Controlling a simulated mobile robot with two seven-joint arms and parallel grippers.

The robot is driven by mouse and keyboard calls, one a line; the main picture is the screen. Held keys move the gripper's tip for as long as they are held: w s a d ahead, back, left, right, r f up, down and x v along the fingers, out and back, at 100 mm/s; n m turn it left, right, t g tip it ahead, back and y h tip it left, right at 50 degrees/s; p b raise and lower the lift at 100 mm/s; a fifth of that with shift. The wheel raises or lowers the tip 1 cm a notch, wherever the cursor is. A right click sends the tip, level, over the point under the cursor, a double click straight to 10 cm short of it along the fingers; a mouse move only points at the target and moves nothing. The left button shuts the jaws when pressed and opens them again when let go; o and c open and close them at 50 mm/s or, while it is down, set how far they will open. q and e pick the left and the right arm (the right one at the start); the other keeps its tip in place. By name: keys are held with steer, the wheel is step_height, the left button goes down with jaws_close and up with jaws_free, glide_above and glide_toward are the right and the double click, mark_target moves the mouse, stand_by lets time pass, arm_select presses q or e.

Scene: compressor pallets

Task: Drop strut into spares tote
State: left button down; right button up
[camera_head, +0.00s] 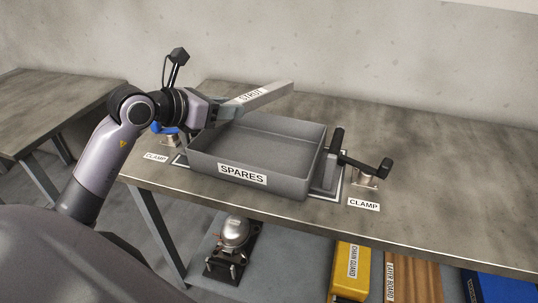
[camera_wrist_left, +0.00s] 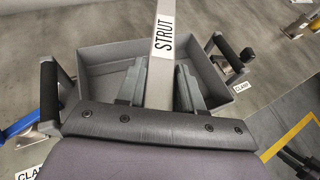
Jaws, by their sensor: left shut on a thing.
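The strut (camera_head: 262,96) is a long grey bar with a STRUT label. My left gripper (camera_head: 222,110) is shut on it near one end and holds it above the back left of the spares tote. In the left wrist view the strut (camera_wrist_left: 164,50) runs up between the two fingers of my left gripper (camera_wrist_left: 160,88). The spares tote (camera_head: 243,176) is a grey open box with a SPARES label, and its visible floor looks empty. It also shows in the left wrist view (camera_wrist_left: 105,50), beneath the strut. My right gripper is in neither view.
The workbench (camera_head: 440,165) is clear to the right.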

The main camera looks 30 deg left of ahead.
arm_select(q)
steer(key=shift+f, duration=0.15)
steer(key=c, duration=0.6)
jaws_free()
steer(key=shift+c, duration=0.2)
steer(key=shift+f, duration=0.1)
steer(key=shift+s, duration=0.1)
steer(key=shift+s+a, duration=0.1)
steer(key=shift+s, duration=0.2)
steer(key=b+v, duration=0.1)
steer(key=v, duration=0.5)
steer(key=shift+r, duration=0.3)
